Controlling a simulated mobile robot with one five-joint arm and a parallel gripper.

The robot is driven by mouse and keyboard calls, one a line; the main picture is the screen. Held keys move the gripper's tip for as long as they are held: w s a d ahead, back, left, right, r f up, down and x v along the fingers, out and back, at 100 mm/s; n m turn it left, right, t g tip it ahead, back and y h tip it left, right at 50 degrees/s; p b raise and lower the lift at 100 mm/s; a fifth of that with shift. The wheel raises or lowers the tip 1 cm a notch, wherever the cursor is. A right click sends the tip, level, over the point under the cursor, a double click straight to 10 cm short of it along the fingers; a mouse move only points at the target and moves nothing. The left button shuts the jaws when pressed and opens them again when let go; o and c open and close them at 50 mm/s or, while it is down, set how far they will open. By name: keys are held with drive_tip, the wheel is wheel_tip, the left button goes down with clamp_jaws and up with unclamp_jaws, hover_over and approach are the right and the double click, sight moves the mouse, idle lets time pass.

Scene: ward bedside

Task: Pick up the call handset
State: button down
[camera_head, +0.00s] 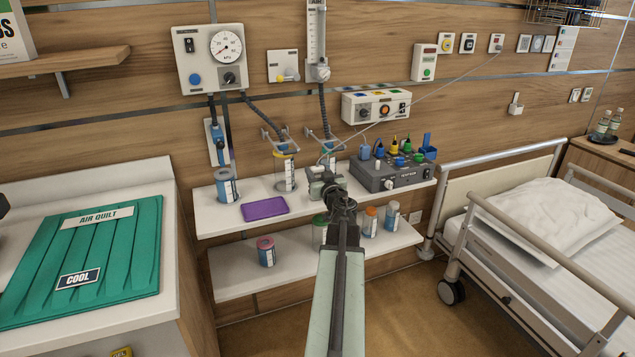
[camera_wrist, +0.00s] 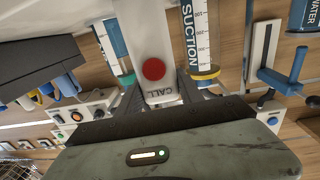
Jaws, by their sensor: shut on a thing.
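In the head view my gripper (camera_head: 328,183) is over the upper white shelf, left of the grey box; the handset is mostly hidden there behind my arm. A thin cord (camera_head: 430,93) runs from there up to a wall plate (camera_head: 497,44) at the right.
The upper shelf (camera_head: 215,221) holds a purple tray (camera_head: 264,208), canisters and a grey device box (camera_head: 392,176) with coloured plugs close by. A lower shelf (camera_head: 236,281) holds several jars. A bed (camera_head: 545,225) stands right, a counter with a green quilt (camera_head: 85,262) left.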

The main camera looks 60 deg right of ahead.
wheel_tip(320, 180, up, 10)
drive_tip(key=p, duration=1)
drive_tip(key=shift+r, duration=0.15)
drive_tip(key=shift+f, duration=0.2)
